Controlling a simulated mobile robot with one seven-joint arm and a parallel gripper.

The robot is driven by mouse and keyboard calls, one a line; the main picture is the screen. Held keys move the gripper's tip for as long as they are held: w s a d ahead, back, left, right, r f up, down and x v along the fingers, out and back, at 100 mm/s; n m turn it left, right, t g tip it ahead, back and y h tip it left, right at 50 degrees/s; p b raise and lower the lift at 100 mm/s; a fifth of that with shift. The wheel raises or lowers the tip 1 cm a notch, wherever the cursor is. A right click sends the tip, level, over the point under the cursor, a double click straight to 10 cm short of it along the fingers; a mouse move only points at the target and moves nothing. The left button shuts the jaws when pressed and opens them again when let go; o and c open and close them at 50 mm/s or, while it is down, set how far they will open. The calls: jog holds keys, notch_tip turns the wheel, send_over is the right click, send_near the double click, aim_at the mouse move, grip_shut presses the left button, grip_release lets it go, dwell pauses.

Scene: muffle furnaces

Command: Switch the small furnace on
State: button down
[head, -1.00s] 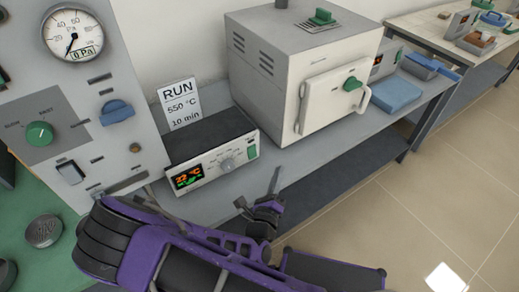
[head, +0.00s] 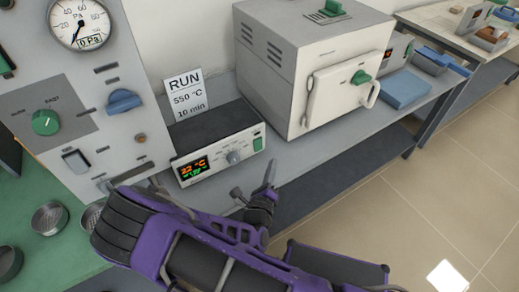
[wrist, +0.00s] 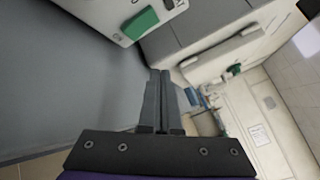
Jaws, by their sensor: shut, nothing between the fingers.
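The small furnace (head: 318,75) is a light grey box with a white door and a green door knob, standing on the grey bench. Its controller (head: 218,145) is beside it on the left, with a lit display, a grey knob (head: 234,157) and a green rocker switch (head: 258,144) at the right end of its front. In the wrist view the green switch (wrist: 140,23) shows at the top, ahead and left of the fingers. My gripper (wrist: 161,75) is shut and empty. In the head view it is in front of the controller, apart from the switch.
A sign (head: 187,97) reading RUN, 550 °C, 10 min stands behind the controller. A large grey panel (head: 85,90) with a gauge and knobs is on the left. A blue block (head: 404,90) lies right of the furnace. Free floor is at the right.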

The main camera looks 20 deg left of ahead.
aim_at(258, 145)
jog(key=shift+w+a+f+b, duration=0.15)
jog(key=shift+w+a+b, duration=0.2)
jog(key=shift+w+a, duration=0.5)
jog(key=shift+w+a+f+b, duration=0.15)
jog(key=shift+w+a+b, duration=0.2)
jog(key=shift+w+a, duration=0.45)
jog(key=shift+a, duration=0.25)
dwell(0.7)
jog(key=shift+w+a, duration=0.15)
jog(key=shift+a, duration=0.05)
jog(key=shift+w+a+f, duration=0.1)
jog(key=shift+w+a, duration=0.1)
jog(key=shift+a, duration=0.05)
dwell(0.6)
dwell(0.4)
jog(key=shift+s+d+p, duration=0.45)
jog(key=shift+s+d, duration=0.05)
jog(key=shift+d, duration=0.05)
